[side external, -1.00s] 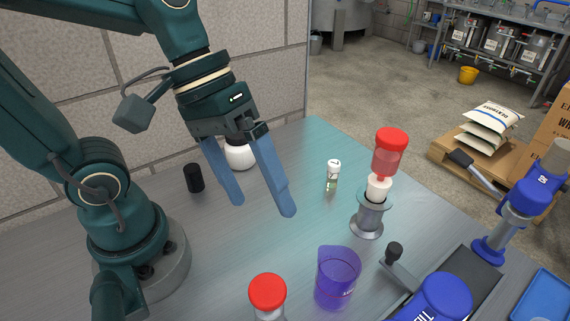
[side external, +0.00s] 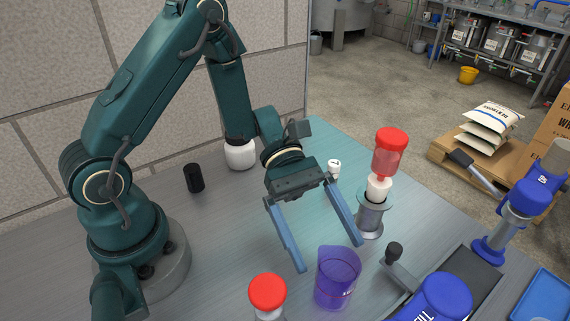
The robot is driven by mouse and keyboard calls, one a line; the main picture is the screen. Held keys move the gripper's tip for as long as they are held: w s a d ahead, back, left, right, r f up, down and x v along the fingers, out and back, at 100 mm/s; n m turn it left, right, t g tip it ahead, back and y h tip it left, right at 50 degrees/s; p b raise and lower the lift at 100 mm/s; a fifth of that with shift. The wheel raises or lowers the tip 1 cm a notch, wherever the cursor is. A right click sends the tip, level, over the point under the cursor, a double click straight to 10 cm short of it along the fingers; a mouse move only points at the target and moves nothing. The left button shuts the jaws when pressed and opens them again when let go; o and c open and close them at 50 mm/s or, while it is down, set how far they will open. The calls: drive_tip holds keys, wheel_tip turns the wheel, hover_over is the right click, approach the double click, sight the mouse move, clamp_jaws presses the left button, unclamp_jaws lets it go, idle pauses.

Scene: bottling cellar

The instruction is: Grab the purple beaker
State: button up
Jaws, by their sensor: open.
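The purple beaker (side external: 337,279) is see-through and stands upright on the bench near the front middle of the side external view. My gripper (side external: 330,258) has two long blue fingers spread wide. It is open and empty. The fingers point down toward the beaker, one tip to the left of its rim and the other above and to the right. The beaker does not appear to be gripped. I cannot tell the exact gap in depth between the fingertips and the beaker.
A red-capped bottle (side external: 268,295) stands close left of the beaker. A metal stand (side external: 370,217) holds a red-topped piece behind it on the right. A black-knobbed lever (side external: 395,252) and a blue-topped device (side external: 440,297) are to the right. A white-capped vial (side external: 334,166) is partly hidden behind my arm.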

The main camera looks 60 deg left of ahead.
sight(347, 289)
drive_tip(key=shift+x, duration=2.55)
drive_tip(key=c, duration=1.4)
